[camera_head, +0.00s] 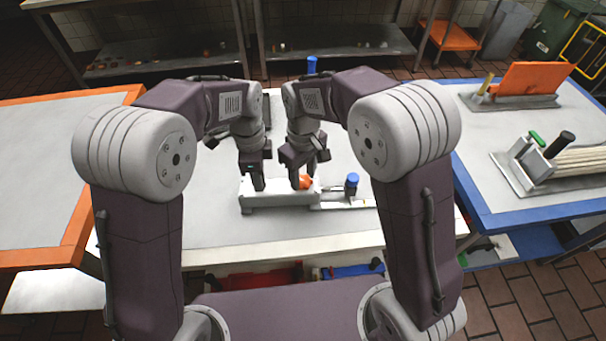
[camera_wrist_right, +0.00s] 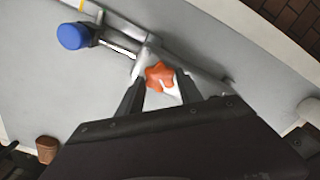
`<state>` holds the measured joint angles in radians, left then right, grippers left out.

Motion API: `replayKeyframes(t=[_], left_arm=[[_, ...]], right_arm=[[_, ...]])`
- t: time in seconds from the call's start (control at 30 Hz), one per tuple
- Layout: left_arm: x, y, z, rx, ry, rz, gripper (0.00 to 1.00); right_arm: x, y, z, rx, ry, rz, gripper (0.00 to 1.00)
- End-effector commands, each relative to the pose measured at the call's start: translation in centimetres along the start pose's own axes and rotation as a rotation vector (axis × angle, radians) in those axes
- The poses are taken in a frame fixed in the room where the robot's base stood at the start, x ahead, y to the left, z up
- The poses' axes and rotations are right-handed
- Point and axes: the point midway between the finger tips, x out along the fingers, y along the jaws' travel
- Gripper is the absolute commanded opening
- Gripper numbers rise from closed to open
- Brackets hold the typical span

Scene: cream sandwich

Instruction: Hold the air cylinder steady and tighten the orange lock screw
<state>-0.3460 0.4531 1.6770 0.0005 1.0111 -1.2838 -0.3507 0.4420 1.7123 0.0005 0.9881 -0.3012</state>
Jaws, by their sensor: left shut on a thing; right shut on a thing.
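The air cylinder fixture (camera_head: 262,202) is a light grey block with a rail running right, lying on the white middle table. The orange lock screw (camera_head: 305,182) is a lobed knob at the block's right part. It also shows in the right wrist view (camera_wrist_right: 160,76). My left gripper (camera_head: 258,184) is shut on the left part of the block. My right gripper (camera_head: 299,184) is shut on the orange lock screw, with its fingers (camera_wrist_right: 159,92) on either side of the knob. A blue cap (camera_head: 352,179) stands at the rail's right; it also shows in the right wrist view (camera_wrist_right: 73,36).
An orange-edged table (camera_head: 40,170) stands at the left. A blue-edged table (camera_head: 500,200) at the right bears another fixture with rods (camera_head: 570,160) and an orange panel (camera_head: 532,85). Another blue-topped part (camera_head: 312,64) stands behind my arms. The middle table's left area is clear.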

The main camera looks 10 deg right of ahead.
Motion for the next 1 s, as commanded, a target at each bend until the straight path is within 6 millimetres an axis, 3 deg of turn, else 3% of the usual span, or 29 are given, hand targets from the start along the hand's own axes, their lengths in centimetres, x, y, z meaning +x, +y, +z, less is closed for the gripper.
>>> replayKeyframes(t=[0.6, 1.0], left_arm=[[0.14, 0.04, 0.06, 0.000, -0.002, 0.002, 0.00], [0.14, 0.06, 0.09, 0.001, -0.003, 0.003, 0.00]], right_arm=[[-0.08, 0.22, 0.03, 0.580, 0.002, 0.002, 0.02], [-0.09, 0.30, 0.06, 0.866, 0.003, 0.002, 0.02]])
